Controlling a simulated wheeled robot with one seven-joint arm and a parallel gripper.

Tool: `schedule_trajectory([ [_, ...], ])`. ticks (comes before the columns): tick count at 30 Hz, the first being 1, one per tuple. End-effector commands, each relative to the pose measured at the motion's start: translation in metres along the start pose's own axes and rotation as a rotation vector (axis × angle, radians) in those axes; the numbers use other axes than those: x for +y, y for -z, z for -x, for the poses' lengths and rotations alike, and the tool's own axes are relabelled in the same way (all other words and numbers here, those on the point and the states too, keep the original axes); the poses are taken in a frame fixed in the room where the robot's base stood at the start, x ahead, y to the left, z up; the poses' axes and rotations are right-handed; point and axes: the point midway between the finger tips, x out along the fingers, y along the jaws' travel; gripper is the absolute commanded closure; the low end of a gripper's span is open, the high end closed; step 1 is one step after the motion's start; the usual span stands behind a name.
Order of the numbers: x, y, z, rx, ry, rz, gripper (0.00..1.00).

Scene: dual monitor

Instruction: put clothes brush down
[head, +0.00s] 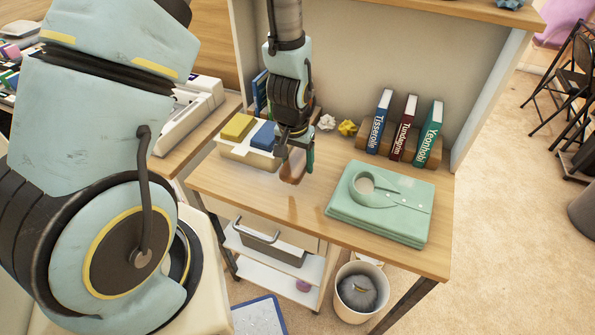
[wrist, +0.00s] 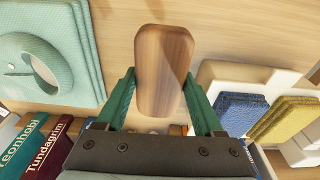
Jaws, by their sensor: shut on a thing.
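The clothes brush (wrist: 162,72) has a smooth brown wooden back with rounded ends. In the wrist view it lies between the two green fingers of my gripper (wrist: 160,100), which are shut on its sides. In the head view my gripper (head: 294,160) points down over the wooden desk (head: 270,205), left of the middle, and the brush (head: 293,172) shows below and between the fingers. The brush is close to the desktop. I cannot tell whether it touches the desk. Its bristle side is hidden.
A folded green shirt (head: 385,215) lies on the desk's right. Several upright books (head: 404,128) and crumpled paper balls (head: 347,127) stand behind. The desk's front middle is clear. A bin (head: 348,310) stands below.

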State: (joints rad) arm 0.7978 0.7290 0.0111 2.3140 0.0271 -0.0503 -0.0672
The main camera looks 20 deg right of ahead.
Motion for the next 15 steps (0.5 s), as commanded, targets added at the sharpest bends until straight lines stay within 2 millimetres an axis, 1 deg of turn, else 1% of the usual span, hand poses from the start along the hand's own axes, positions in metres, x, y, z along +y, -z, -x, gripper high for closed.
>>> schedule_trajectory([
  [2,0.0,-0.001,-0.004,0.0,0.0,0.0,0.75],
  [10,0.0,-0.006,-0.036,-0.002,0.0,0.0,0.75],
  [15,0.0,-0.006,-0.043,0.002,0.0,0.0,0.75],
])
